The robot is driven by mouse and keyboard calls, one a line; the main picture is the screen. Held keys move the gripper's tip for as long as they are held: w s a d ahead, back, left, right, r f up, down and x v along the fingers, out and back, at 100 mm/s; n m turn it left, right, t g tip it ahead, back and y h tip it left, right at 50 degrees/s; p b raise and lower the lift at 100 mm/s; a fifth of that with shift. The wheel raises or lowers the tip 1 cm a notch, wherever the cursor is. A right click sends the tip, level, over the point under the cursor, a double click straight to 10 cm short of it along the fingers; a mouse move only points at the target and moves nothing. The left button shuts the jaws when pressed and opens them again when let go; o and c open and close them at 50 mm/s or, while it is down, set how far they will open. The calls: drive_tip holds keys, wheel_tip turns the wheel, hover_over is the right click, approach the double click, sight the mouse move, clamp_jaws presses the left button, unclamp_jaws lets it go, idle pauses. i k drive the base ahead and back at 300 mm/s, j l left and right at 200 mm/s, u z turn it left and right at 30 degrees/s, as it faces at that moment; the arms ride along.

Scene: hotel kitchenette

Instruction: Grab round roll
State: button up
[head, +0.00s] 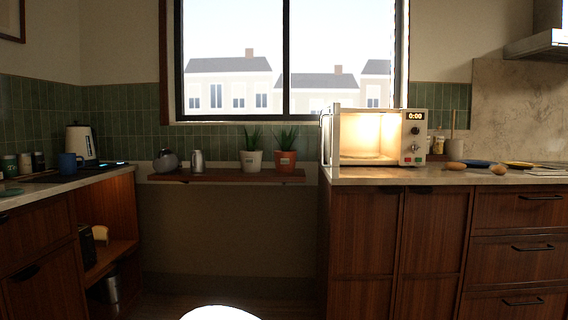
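Two small brown bread-like items lie on the right counter. One (498,169) looks rounder and sits near the front edge, between two plates. The other (455,166) looks flatter and lies just right of the microwave. They are too small to tell for certain which is the round roll. My gripper is not in view.
A lit microwave (414,158) stands on the right counter (440,176) with its door (335,140) open. A shelf (225,177) holds potted plants. The floor between the counters looks clear.

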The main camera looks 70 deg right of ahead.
sight(498, 169)
drive_tip(key=z, duration=3.65)
drive_tip(key=i+j+z, duration=0.25)
drive_tip(key=i+l, duration=0.1)
